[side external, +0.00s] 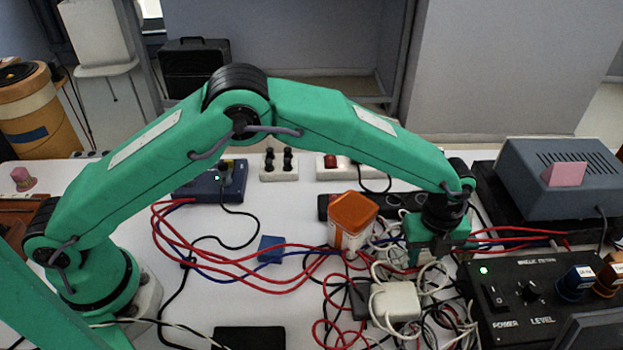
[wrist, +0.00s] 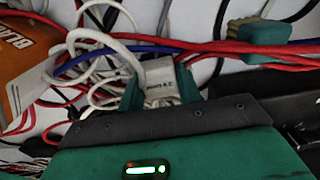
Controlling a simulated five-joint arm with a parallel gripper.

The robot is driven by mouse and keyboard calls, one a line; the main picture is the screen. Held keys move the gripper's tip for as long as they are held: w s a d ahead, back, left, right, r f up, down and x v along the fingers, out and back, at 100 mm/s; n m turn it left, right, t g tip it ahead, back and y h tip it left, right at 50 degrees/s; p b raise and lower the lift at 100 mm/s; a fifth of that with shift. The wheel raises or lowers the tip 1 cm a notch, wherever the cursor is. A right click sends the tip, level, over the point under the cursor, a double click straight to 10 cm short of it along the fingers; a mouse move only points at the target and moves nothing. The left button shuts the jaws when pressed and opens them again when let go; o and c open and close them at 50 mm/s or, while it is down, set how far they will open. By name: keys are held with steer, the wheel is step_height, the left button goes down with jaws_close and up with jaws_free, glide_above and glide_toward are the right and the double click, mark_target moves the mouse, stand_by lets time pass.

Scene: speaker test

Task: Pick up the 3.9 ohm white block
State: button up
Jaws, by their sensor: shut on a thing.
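In the wrist view, the white block (wrist: 160,80) sits between the two green fingers of my gripper (wrist: 159,86), with small dark print on its face. My gripper is shut on it. In the side external view, my gripper (side external: 428,258) points down into the tangle of cables at the right of the white table. The held block cannot be made out there, hidden by the fingers and cables. Whether it is clear of the table cannot be told.
Red, blue and white cables (wrist: 230,47) run close around the fingers. An orange-topped container (side external: 352,218) stands just left, a white adapter (side external: 396,301) in front, a black LEVEL box (side external: 520,325) at right. A blue block (side external: 270,249) lies among cables.

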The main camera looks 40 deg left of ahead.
mark_target(427, 253)
steer(key=shift+r, duration=0.7)
step_height(427, 253, up, 2)
steer(key=shift+r, duration=0.15)
steer(key=s+d+r, duration=0.4)
steer(key=s+r, duration=0.3)
steer(key=s, duration=0.4)
steer(key=shift+d, duration=0.15)
